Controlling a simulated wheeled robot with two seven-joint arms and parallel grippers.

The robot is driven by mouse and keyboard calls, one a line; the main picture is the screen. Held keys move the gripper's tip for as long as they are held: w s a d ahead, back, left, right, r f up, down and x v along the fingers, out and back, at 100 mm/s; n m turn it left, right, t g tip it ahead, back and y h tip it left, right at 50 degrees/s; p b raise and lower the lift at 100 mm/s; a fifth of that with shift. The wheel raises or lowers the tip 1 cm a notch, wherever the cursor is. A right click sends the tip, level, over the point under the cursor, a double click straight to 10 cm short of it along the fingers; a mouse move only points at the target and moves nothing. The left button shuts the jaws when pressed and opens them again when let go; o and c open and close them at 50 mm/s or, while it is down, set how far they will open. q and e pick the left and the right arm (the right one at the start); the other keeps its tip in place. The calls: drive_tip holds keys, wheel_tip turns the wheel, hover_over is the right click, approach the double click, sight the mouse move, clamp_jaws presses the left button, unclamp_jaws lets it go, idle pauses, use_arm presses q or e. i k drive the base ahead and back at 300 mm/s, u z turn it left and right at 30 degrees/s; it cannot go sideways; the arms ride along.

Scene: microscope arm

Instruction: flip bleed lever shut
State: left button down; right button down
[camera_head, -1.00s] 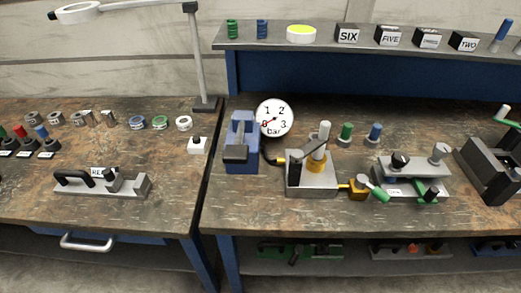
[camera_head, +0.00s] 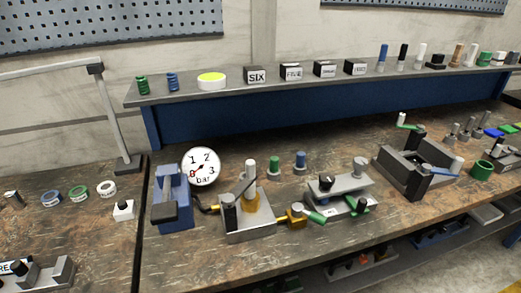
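A metal block fixture (camera_head: 247,222) stands on the right bench, with a white-topped post in a yellow collar and a dark slanted lever arm on it. A brass valve (camera_head: 296,216) joins its right side by a yellow pipe. A lever with a green grip (camera_head: 314,217) sticks out from the valve to the right and slightly down; it looks like the bleed lever. A round pressure gauge (camera_head: 201,167) stands behind, its red needle near the low end of the scale. A blue hand-pump-like unit (camera_head: 172,195) is left of the block. Neither gripper is in view.
A grey clamp fixture (camera_head: 343,192) stands close right of the green lever. A dark vise-like fixture (camera_head: 414,168) is further right. Green (camera_head: 274,166) and blue (camera_head: 300,160) pegs stand behind the block. A raised shelf (camera_head: 220,93) runs along the back. The bench front is mostly clear.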

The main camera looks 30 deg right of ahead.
sight(297, 209)
drive_tip(key=z, duration=1.25)
drive_tip(key=k, duration=1.35)
drive_tip(key=z, duration=0.65)
drive_tip(key=i, duration=1.3)
drive_tip(key=u, duration=0.75)
drive_tip(key=i, duration=0.7)
drive_tip(key=u, duration=0.8)
